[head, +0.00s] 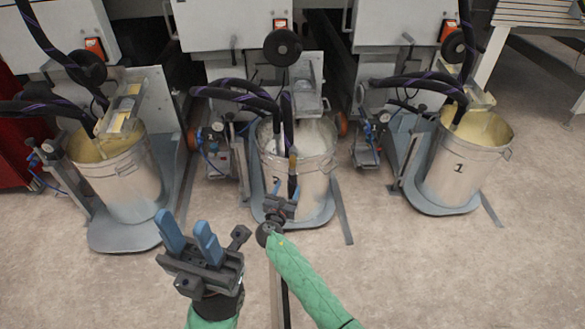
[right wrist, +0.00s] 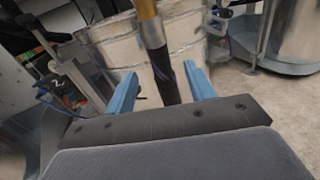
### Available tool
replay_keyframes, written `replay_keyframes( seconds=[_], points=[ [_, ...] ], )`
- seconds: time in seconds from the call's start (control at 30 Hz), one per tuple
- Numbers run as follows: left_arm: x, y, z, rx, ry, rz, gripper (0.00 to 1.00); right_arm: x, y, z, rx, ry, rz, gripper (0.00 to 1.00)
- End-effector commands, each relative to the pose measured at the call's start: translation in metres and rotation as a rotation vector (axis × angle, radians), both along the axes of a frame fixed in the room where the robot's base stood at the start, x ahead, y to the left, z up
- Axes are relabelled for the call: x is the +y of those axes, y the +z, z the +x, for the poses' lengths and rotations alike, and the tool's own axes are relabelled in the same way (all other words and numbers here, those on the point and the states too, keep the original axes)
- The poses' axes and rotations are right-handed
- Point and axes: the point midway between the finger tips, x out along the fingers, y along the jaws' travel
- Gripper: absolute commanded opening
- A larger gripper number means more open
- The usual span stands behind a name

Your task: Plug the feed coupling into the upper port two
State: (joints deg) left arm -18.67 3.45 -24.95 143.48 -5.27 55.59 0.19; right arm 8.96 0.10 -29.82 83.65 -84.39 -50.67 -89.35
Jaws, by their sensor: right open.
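The feed coupling (head: 292,160) appears to be the brass-coloured end on a black hose in front of the middle bucket. In the right wrist view the brass part (right wrist: 147,10) is at the top, with the black hose (right wrist: 160,70) below it. My right gripper (head: 285,192) is open, its blue fingers on either side of the hose with gaps visible. My left gripper (head: 188,230) is open and empty, above the floor at lower left. I cannot pick out the upper port two.
Metal buckets of pale liquid stand on grey plates: left (head: 128,185), middle (head: 310,190), right (head: 452,175). Black hoses (head: 240,90) run from the white machines (head: 230,20) into them. Pump units (head: 368,140) stand beside the buckets. The floor (head: 430,270) in front is clear.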

Motion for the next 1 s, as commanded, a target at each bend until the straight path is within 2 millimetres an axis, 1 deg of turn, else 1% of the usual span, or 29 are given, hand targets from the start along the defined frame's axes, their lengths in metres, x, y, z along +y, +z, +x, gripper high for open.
replay_keyframes(
  seconds=[0.23, 0.4, 0.63, 0.67, 0.8, 0.87, 0.9, 0.93, 1.0],
  points=[
    [-0.001, -0.005, 0.001, -0.002, -0.014, -0.008, 0.36, -0.009, 0.01, 0.026, -0.002, 0.0, 0.002, 0.54],
    [-0.003, -0.005, 0.001, -0.007, -0.028, -0.015, 0.36, -0.016, 0.01, 0.044, 0.0, -0.001, 0.002, 0.54],
    [-0.004, -0.003, 0.0, -0.011, -0.032, -0.017, 0.36, -0.017, 0.011, 0.046, 0.001, 0.0, 0.001, 0.54],
    [-0.004, -0.003, 0.0, -0.011, -0.032, -0.017, 0.36, -0.017, 0.011, 0.046, 0.001, 0.0, 0.001, 0.52],
    [-0.003, -0.004, 0.0, -0.008, -0.03, -0.016, 0.36, -0.017, 0.011, 0.046, 0.001, 0.0, 0.001, 0.25],
    [-0.003, -0.004, 0.0, -0.007, -0.029, -0.015, 0.36, -0.017, 0.011, 0.046, 0.001, 0.0, 0.001, 0.13],
    [-0.003, -0.005, 0.001, -0.006, -0.029, -0.015, 0.36, -0.017, 0.011, 0.046, 0.001, 0.0, 0.001, 0.05],
    [-0.003, -0.005, 0.001, -0.006, -0.029, -0.015, 0.36, -0.017, 0.011, 0.046, 0.001, 0.0, 0.001, 0.0],
    [-0.003, -0.005, 0.001, -0.005, -0.028, -0.015, 0.36, -0.017, 0.012, 0.046, -0.001, 0.0, 0.002, 0.0]
  ],
)
